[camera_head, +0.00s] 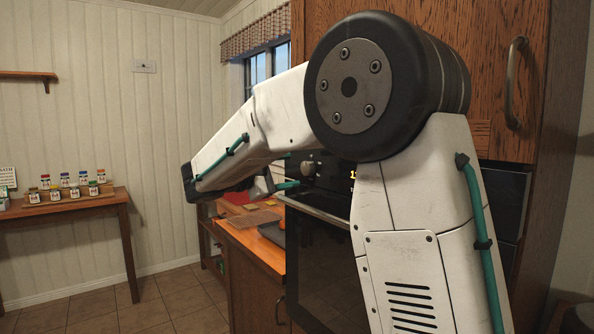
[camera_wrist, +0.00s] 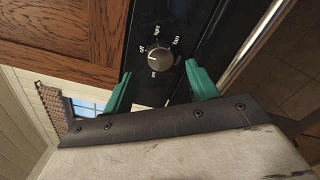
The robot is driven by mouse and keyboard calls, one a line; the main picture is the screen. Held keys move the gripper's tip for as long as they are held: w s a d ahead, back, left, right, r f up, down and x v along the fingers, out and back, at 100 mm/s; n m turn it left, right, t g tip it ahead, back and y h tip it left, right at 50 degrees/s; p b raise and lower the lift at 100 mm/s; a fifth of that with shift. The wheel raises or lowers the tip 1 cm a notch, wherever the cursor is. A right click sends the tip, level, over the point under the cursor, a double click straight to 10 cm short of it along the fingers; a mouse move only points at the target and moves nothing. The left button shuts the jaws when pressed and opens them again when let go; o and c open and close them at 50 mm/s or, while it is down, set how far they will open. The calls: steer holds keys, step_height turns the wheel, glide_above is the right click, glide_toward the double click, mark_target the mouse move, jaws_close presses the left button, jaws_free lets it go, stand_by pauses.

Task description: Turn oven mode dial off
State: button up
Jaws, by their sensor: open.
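In the head view a grey knob (camera_head: 307,168) shows on the oven front, just right of my arm's end. My gripper (camera_wrist: 160,70) has two teal fingers, spread apart with nothing between them gripped. In the wrist picture one finger lies to the lower left of the dial and one to the lower right. In the head view only a teal finger (camera_head: 288,185) shows, near the knob.
The black oven (camera_head: 325,255) is set in a wooden cabinet, with a silver handle bar (camera_wrist: 262,38) beside the panel. A wooden counter (camera_head: 258,247) stands left of it. A side table (camera_head: 75,208) with several jars is at the far left. Tiled floor between is clear.

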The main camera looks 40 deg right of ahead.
steer(key=a, duration=0.3)
steer(key=shift+a, duration=0.15)
stand_by(0.4)
steer(key=s+f+y, duration=0.3)
steer(key=f, duration=0.5)
steer(key=s+a+f+m+y, duration=0.2)
steer(key=s+a+f+y, duration=0.1)
steer(key=s, duration=0.7)
steer(key=s+a+f+m+y, duration=0.2)
steer(key=s+a+f+y, duration=0.2)
steer(key=s+y, duration=0.3)
steer(key=s+a+f+m+y, duration=0.2)
steer(key=s+a+f+y, duration=0.2)
steer(key=s, duration=1)
steer(key=shift+s+a+f+y, duration=0.15)
steer(key=shift+f+y, duration=0.3)
steer(key=shift+y, duration=0.05)
steer(key=shift+s+d+r+m+t, duration=0.2)
steer(key=shift+r+m+t, duration=0.1)
steer(key=shift+r+t, duration=0.1)
steer(key=shift+c, duration=0.2)
